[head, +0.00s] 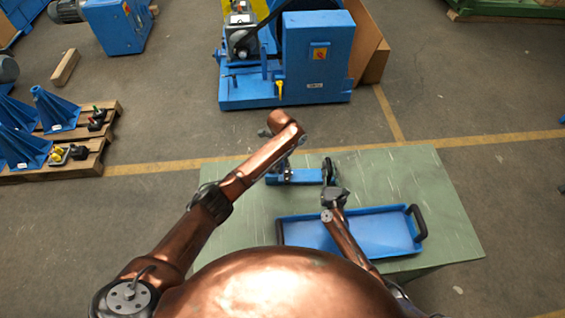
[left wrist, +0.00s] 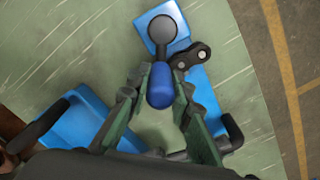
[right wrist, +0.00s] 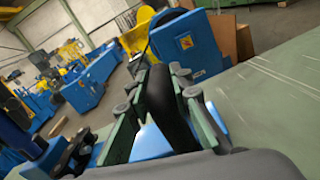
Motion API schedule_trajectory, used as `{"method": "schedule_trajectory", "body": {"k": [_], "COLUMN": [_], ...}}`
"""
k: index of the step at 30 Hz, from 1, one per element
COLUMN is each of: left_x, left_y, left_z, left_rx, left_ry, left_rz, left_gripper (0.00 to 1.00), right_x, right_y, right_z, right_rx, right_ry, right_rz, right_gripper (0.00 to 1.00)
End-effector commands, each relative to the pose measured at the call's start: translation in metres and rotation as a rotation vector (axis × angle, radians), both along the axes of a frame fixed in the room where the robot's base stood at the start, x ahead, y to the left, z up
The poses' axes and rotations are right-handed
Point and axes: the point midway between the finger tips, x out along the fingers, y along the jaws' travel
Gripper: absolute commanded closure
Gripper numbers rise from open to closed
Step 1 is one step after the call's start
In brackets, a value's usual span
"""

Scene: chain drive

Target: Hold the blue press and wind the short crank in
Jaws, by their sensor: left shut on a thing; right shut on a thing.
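The blue press (head: 303,176) lies on the green table (head: 450,205); its blue body also shows in the left wrist view (left wrist: 203,92). A dark crank with a round end (left wrist: 162,28) and a blue grip (left wrist: 160,88) sits over it. My left gripper (left wrist: 163,78) is shut on the blue grip; in the head view my arm mostly hides this gripper. My right gripper (head: 331,188) is shut on a dark upright handle (right wrist: 161,105) at the press's right end. The handle's lower end is hidden.
A blue tray (head: 285,236) with dark handles lies on the table in front of the press, close to my right arm. The table's right side is clear. Blue machines (head: 318,55) and a pallet (head: 95,160) stand on the floor beyond.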

Motion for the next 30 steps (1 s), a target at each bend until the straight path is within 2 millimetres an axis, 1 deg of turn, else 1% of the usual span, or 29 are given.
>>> {"method": "schedule_trajectory", "body": {"k": [15, 30], "left_x": [-0.018, -0.027], "left_y": [0.019, 0.041], "left_z": [0.000, 0.000], "left_rx": [0.005, 0.005], "left_ry": [0.000, 0.000], "left_rz": [-0.488, -0.962], "left_gripper": [1.00, 1.00], "right_x": [0.000, 0.000], "right_y": [-0.001, -0.002], "right_z": [0.000, 0.000], "right_rx": [0.001, 0.000], "right_ry": [0.001, 0.000], "right_rz": [-0.002, -0.003], "right_gripper": [1.00, 1.00]}}
